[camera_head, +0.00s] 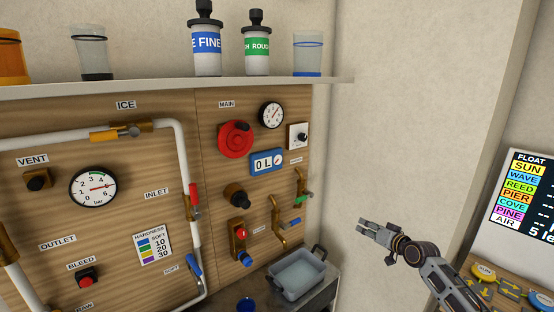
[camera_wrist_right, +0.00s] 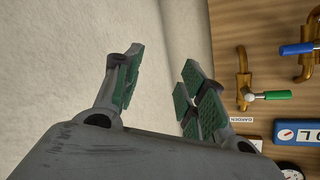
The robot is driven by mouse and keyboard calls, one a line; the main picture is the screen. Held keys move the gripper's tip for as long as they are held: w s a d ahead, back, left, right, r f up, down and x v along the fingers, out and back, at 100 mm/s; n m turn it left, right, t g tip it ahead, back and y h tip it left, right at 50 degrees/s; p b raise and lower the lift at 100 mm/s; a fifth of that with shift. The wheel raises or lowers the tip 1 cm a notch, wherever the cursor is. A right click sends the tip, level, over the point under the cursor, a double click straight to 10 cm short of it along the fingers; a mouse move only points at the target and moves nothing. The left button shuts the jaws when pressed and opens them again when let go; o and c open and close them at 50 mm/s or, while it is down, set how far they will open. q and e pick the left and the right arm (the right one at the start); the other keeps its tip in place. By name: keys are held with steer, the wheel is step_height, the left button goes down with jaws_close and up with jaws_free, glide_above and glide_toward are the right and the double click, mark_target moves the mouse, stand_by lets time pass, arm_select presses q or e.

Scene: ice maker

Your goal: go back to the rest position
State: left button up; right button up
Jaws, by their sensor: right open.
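My right gripper (camera_head: 368,232) is at the lower right of the head view, in front of the pale wall and to the right of the wooden panel. Its arm comes in from the lower right. The right wrist view shows its two green-padded fingers (camera_wrist_right: 155,90) spread apart with nothing between them. It is apart from the panel and the tray. My left gripper is not in view.
The wooden panel (camera_head: 212,150) carries a red knob (camera_head: 235,139), gauges, pipes and brass taps; a green-handled tap (camera_wrist_right: 270,95) shows in the wrist view. A grey tray (camera_head: 297,275) sits below. A shelf (camera_head: 160,90) holds bottles and cups. A screen (camera_head: 520,205) stands at right.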

steer(key=s+d+f+g+h, duration=0.15)
steer(key=s+f, duration=0.55)
steer(key=f, duration=0.8)
steer(key=s+f+g+h, duration=0.15)
steer(key=s+f, duration=0.55)
steer(key=f, duration=0.8)
steer(key=s+d+f+g+h, duration=0.1)
steer(key=s+f+g, duration=0.2)
steer(key=s+f, duration=0.85)
steer(key=s+a+f+n+g, duration=0.2)
steer(key=s+a+f+g, duration=0.15)
steer(key=s+f, duration=1.5)
steer(key=s+a+f+g, duration=0.1)
steer(key=s+a+f, duration=0.1)
steer(key=s, duration=0.6)
steer(key=s+a+f+n+g, duration=0.1)
steer(key=s+a+f, duration=0.1)
steer(key=s, duration=0.7)
steer(key=s+a+f+n+g, duration=0.1)
steer(key=s+f, duration=0.3)
steer(key=s, duration=0.4)
steer(key=shift+s+a+h, duration=0.3)
steer(key=shift+s+a, duration=0.05)
steer(key=shift+a, duration=0.55)
